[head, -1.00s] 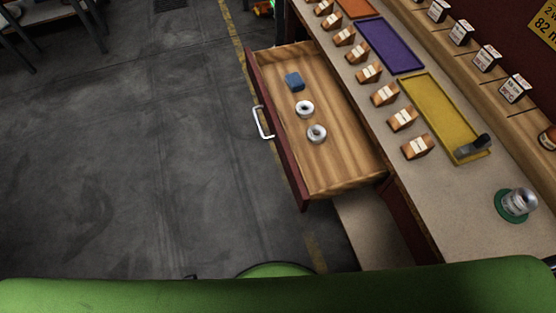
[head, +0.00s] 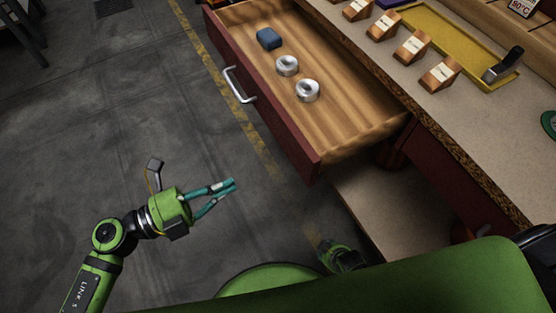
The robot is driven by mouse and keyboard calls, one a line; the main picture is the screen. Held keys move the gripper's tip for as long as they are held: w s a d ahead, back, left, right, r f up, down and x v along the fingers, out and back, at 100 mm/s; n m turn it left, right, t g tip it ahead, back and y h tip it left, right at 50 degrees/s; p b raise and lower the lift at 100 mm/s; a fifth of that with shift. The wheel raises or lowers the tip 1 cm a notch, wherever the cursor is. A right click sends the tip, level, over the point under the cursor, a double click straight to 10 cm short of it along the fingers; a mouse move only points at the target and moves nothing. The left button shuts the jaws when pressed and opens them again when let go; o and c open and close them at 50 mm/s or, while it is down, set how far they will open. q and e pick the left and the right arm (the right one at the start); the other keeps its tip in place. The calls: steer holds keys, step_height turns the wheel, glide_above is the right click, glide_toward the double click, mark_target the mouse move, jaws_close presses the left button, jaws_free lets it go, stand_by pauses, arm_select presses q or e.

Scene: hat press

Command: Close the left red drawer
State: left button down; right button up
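The left red drawer (head: 260,101) is pulled far out of the workbench, its dark red front facing left and down. A light metal handle (head: 239,85) is on its front. My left gripper (head: 234,185) is below and left of the drawer front, over the floor, apart from both drawer and handle. Its two teal fingers come together at the tips and hold nothing. I cannot make out my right gripper.
In the drawer lie a blue block (head: 269,38) and two metal rings (head: 287,66). The bench top holds labelled wooden blocks (head: 440,74) and a yellow tray (head: 449,36). A low shelf (head: 400,203) is beneath. The floor left of the drawer is clear.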

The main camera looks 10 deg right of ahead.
mark_target(292, 153)
arm_select(q)
steer(key=x, duration=1.2)
steer(key=shift+w+d+p, duration=0.15)
steer(key=shift+d+p, duration=0.2)
arm_select(e)
steer(key=shift+d, duration=0.15)
steer(key=shift+w+d, duration=0.1)
